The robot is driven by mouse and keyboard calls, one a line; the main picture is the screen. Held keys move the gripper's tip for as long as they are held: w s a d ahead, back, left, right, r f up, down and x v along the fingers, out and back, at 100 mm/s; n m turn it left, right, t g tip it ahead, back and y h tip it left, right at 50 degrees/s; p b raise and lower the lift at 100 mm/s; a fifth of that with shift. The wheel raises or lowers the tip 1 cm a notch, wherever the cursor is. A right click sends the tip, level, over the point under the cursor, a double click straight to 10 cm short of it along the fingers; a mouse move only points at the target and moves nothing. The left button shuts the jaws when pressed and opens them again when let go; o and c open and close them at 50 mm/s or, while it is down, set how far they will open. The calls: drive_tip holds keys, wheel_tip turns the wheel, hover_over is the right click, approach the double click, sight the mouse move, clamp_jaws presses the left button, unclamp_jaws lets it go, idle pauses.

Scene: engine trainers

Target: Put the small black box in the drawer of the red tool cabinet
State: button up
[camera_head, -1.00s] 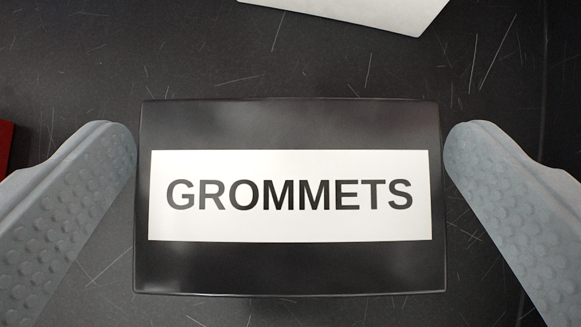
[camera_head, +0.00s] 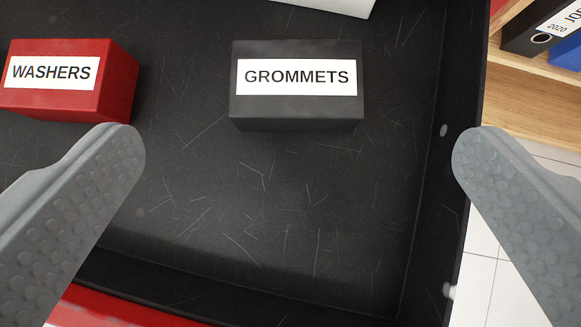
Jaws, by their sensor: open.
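The small black box (camera_head: 297,112) has a white label reading GROMMETS. It sits upright on the scratched black floor of an open drawer (camera_head: 250,200), toward the drawer's right side. The drawer has a dark right wall, and a red strip of the cabinet (camera_head: 110,312) shows at the lower left. My gripper (camera_head: 298,145) is open and empty. Its two grey fingers stand wide apart, nearer the camera than the box, and neither touches it.
A red box (camera_head: 70,80) labelled WASHERS sits in the drawer left of the black box. A white item (camera_head: 330,5) shows at the top edge. Beyond the right wall are a wooden shelf (camera_head: 545,100) with binders and white floor tiles (camera_head: 500,240).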

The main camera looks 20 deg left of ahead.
drive_tip(key=shift+s+r, duration=0.15)
drive_tip(key=s+a+r+m+t+h, duration=0.1)
drive_tip(key=s+a+r, duration=0.4)
drive_tip(key=a+r, duration=0.3)
drive_tip(key=s+a+r+t+h, duration=0.2)
drive_tip(key=s+a+r, duration=0.4)
drive_tip(key=r, duration=0.3)
drive_tip(key=s+a+r+m+t, duration=0.1)
drive_tip(key=s+a+r+t, duration=0.1)
drive_tip(key=s+a+r, duration=0.2)
drive_tip(key=s+a+r+t, duration=0.3)
drive_tip(key=s+a+r, duration=0.1)
drive_tip(key=s+r, duration=0.5)
drive_tip(key=s, duration=0.2)
drive_tip(key=shift+s+a+r+m+t+y, duration=0.3)
drive_tip(key=shift+a+m+y, duration=0.05)
drive_tip(key=shift+m+y, duration=0.05)
